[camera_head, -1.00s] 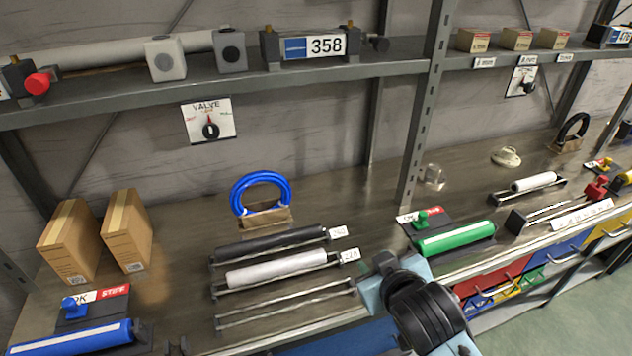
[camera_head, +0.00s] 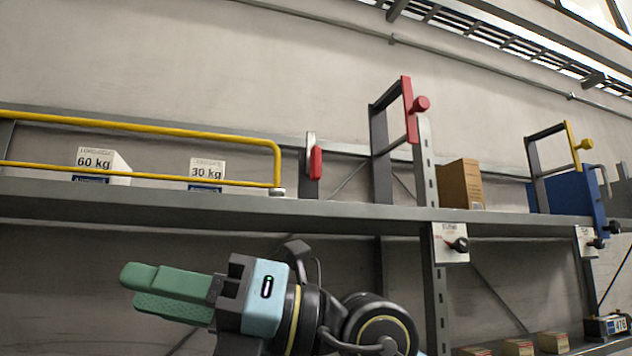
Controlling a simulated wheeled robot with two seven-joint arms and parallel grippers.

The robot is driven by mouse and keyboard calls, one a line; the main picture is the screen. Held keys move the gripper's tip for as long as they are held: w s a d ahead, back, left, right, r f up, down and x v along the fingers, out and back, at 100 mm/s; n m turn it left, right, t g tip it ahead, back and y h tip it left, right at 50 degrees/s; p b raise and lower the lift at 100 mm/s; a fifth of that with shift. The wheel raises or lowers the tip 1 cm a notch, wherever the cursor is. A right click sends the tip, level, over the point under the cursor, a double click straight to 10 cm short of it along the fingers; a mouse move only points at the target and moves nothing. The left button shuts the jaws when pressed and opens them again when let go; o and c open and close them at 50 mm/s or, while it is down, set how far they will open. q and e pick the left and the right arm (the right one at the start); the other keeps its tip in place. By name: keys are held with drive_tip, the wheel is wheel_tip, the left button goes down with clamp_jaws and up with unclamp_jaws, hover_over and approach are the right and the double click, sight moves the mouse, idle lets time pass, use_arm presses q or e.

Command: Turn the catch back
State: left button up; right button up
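A small red catch (camera_head: 316,163) stands upright on a dark grey upright plate at the right end of a yellow rail (camera_head: 160,126) on the upper shelf. It is beside the rail's curved end, and a narrow gap seems to separate them. My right gripper (camera_head: 128,288) has green fingers and points left, below the shelf front and lower left of the catch. The fingers lie together with nothing visible between them. My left gripper is out of view.
White 60 kg (camera_head: 104,164) and 30 kg (camera_head: 207,173) boxes stand behind the rail. A grey frame with a red bar and knob (camera_head: 421,103) stands right of the catch, then a cardboard box (camera_head: 460,184). The shelf edge (camera_head: 230,208) runs above my gripper.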

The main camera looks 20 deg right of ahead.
wheel_tip(320, 180, up, 3)
drive_tip(key=w+d+t+h, duration=0.2)
drive_tip(key=w+t+h, duration=0.1)
drive_tip(key=t+h, duration=0.2)
drive_tip(key=m+t+h, duration=1)
drive_tip(key=h, duration=0.5)
approach(318, 158)
drive_tip(key=shift+y, duration=0.3)
drive_tip(key=w+p, duration=0.4)
drive_tip(key=w, duration=0.7)
drive_tip(key=shift+p, duration=0.35)
drive_tip(key=shift+s+f, duration=0.1)
clamp_jaws()
